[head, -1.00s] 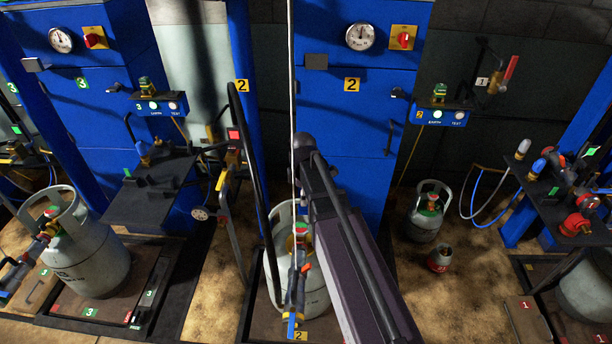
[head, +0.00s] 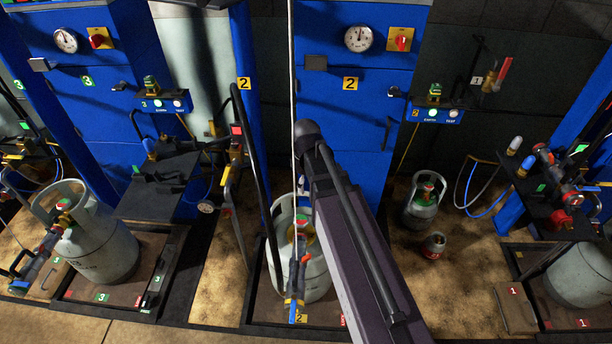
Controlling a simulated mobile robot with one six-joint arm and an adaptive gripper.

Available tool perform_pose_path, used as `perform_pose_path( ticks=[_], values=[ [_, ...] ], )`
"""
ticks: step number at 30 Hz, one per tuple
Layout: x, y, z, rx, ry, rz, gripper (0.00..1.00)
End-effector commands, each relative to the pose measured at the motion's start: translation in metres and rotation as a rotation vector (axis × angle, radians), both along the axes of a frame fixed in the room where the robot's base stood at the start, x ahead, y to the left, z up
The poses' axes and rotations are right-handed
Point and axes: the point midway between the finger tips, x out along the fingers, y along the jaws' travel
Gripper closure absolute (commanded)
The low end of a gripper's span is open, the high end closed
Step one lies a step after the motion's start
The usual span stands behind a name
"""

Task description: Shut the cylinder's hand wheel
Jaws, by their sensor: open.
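A grey gas cylinder (head: 314,277) stands upright on the scale marked 2, at the middle of the head view. My dark arm partly covers its right side. Another grey cylinder (head: 103,252) stands on the scale marked 3 at left, with a red and green valve top (head: 64,205). I cannot tell which cylinder the task means, or whether a hand wheel is open or shut. My gripper is not visible.
Blue cabinets (head: 350,135) with gauges stand behind. A small grey cylinder (head: 421,208) and a smaller red-banded one (head: 433,246) stand on the floor at right. A dark shelf (head: 160,185) juts out at left. A black upright pole (head: 257,170) rises left of the middle cylinder.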

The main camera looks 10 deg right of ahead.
Motion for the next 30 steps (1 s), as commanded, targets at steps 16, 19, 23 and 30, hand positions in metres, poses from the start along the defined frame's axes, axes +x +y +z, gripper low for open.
perform_pose_path(
  ticks=[16, 19, 23, 30],
  values=[
    [-0.0048, -0.0001, 0.0094, 0.000, 0.000, -0.053, 0.00],
    [-0.0048, -0.0001, 0.0094, 0.000, 0.000, -0.053, 0.00],
    [-0.0047, -0.0001, 0.0094, 0.000, 0.000, -0.053, 0.00],
    [-0.0094, 0.0000, 0.0126, 0.000, 0.000, -0.089, 0.00]
  ],
)
